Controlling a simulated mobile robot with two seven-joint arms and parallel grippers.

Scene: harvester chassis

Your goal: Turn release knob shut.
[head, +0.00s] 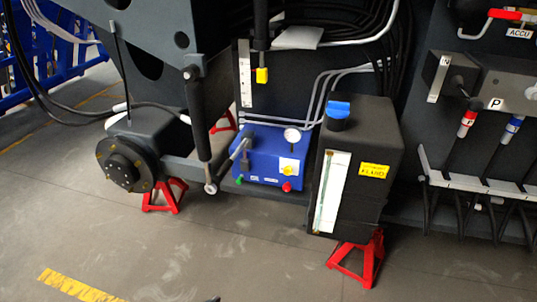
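A blue pump box (265,157) sits low on the chassis in the middle of the head view. It has a round white gauge (292,136) on top and a black lever arm (235,152) at its left. Its front carries a yellow knob-like part (288,170), a green knob (239,180) and a red knob (286,187). I cannot tell for sure which one is the release knob, or whether it is turned open or shut. Neither gripper can be made out; only a small dark tip shows at the bottom edge.
A black tank (353,165) with a blue cap (339,110) stands right of the box. Red stands (357,258) support the chassis. A wheel hub (124,165) and a cylinder (211,110) are at the left. The floor (230,260) in front is clear.

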